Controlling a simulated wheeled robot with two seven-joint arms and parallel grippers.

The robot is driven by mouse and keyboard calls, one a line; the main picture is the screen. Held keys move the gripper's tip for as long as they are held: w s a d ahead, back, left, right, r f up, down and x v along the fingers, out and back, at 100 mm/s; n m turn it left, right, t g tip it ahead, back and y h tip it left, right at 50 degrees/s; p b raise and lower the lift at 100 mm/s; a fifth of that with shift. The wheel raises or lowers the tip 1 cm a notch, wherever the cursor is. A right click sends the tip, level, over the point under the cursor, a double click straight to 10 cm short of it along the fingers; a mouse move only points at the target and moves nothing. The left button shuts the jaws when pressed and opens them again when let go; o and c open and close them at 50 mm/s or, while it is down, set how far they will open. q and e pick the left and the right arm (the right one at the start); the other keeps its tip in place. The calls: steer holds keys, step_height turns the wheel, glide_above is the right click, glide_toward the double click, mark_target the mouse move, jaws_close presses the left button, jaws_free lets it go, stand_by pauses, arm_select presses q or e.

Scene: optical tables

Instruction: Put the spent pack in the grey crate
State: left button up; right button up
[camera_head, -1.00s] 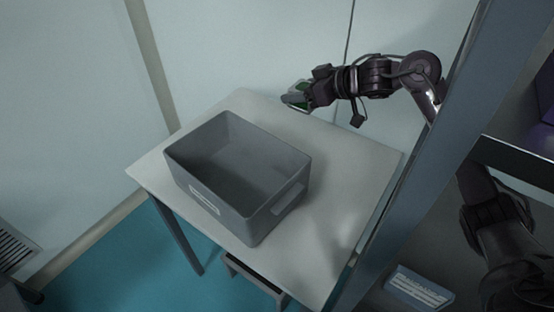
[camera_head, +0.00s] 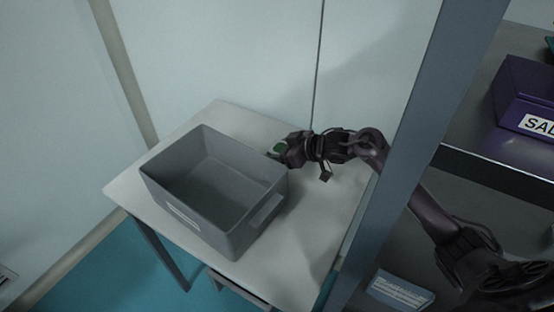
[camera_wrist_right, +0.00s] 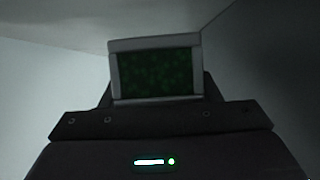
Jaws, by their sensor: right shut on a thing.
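The grey crate (camera_head: 183,212) stands on a white table and looks empty where its inside shows. My right gripper (camera_head: 275,153) is at the crate's far right rim, coming from the right. It is shut on a green pack with grey edges (camera_head: 280,147), mostly hidden by the gripper in the head view. In the right wrist view the pack (camera_wrist_right: 157,74) shows as a dark green face in a grey frame, held beyond the gripper body. I cannot tell whether the pack is over the rim or just behind it. My left gripper is not in view.
The white table (camera_head: 222,109) has free room behind and to the right of the crate. A grey post (camera_head: 405,150) stands on the right, before a shelf with a purple box (camera_head: 527,92). A blue labelled box (camera_head: 400,290) is low at right.

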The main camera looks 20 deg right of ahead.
steer(key=shift+f, duration=1.95)
steer(key=shift+f, duration=0.1)
steer(key=o, duration=1.1)
steer(key=shift+c, duration=0.2)
